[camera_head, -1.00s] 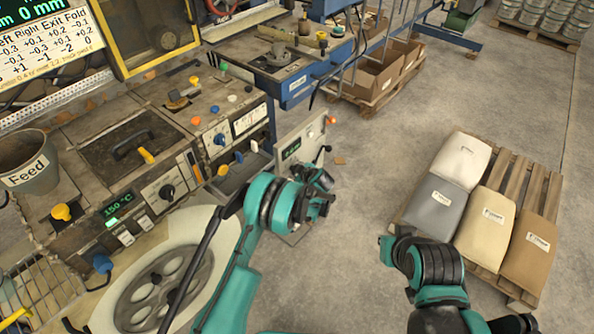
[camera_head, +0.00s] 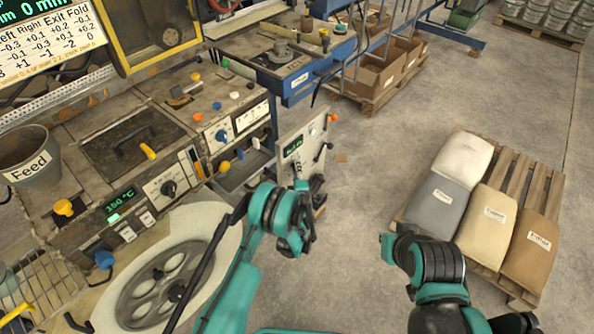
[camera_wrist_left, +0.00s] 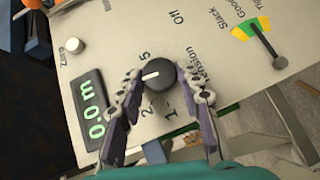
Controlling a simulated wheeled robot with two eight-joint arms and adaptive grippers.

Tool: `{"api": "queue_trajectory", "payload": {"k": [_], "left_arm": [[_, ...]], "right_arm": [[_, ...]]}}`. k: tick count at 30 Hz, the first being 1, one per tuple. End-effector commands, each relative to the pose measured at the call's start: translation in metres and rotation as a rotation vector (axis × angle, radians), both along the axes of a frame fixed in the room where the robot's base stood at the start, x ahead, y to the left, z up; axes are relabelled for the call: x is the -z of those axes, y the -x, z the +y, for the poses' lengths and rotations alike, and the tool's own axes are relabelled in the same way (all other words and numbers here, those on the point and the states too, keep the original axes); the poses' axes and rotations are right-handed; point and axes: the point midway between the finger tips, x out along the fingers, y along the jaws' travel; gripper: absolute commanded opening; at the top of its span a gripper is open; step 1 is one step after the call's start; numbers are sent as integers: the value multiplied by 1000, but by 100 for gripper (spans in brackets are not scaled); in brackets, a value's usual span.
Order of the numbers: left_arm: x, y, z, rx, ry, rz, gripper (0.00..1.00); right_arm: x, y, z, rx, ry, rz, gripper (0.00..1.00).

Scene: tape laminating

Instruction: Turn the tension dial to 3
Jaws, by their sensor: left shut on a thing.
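The black tension dial (camera_wrist_left: 160,76) is on a pale panel in the left wrist view, marked "Tension", with "Off" and several numbers around it. Its white pointer line faces left in that view, between the "5" and the "2"; the marks between those are hidden behind a finger. My left gripper (camera_wrist_left: 161,84) is shut on the dial, a finger on each side. In the head view my left gripper (camera_head: 306,222) is in front of the panel (camera_head: 312,133), and the dial cannot be made out. My right arm (camera_head: 432,268) shows at the lower right, but its gripper does not.
A green display (camera_wrist_left: 92,116) reading "0.0 m", a white zero button (camera_wrist_left: 74,45) and a Slack-to-Tight gauge (camera_wrist_left: 253,28) surround the dial. A large reel (camera_head: 165,275) stands left of my arm. A pallet of sacks (camera_head: 535,180) is at the right, beyond open floor.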

Motion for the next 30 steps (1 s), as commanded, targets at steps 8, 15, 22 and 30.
{"api": "queue_trajectory", "payload": {"k": [8,15,22,30], "left_arm": [[1,0,1,-3,40,-55,6],[1,0,1,-3,48,-64,6],[1,0,2,-4,47,-63,38],[1,0,1,-2,46,-63,55]], "right_arm": [[0,0,0,0,0,0,0],[0,0,0,0,0,0,0],[0,0,0,0,0,0,0],[0,0,0,0,0,0,0]]}}
